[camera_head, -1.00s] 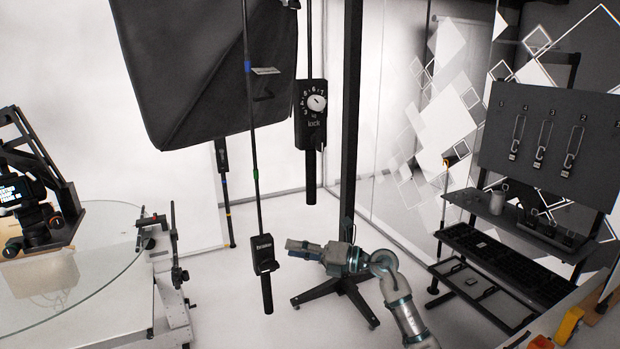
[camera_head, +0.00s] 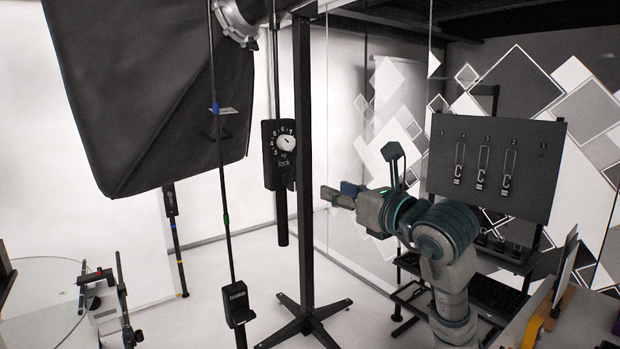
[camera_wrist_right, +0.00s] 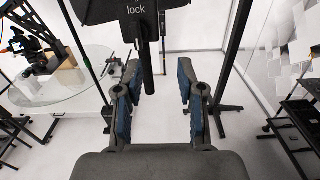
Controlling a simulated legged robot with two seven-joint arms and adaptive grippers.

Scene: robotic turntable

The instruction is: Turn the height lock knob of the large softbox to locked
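The large softbox (camera_head: 150,100) hangs at the upper left of the head view. To its right, a black control box (camera_head: 277,171) with a white knob (camera_head: 286,143), a ring of numbers and the word "lock" hangs above a dark handle (camera_head: 281,222). My right gripper (camera_head: 330,194) is to the right of and lower than the knob, apart from the box. In the right wrist view my right gripper (camera_wrist_right: 160,92) is open and empty, with the box's lower part (camera_wrist_right: 130,15) above it; the knob is out of that frame. My left gripper is not in view.
A dark upright stand (camera_head: 305,150) rises between the box and my right gripper. A thin pole with a small black box (camera_head: 236,303) hangs to the left. A glass turntable (camera_head: 40,300) is at the lower left. A dark panel with hooks (camera_head: 490,165) stands at right.

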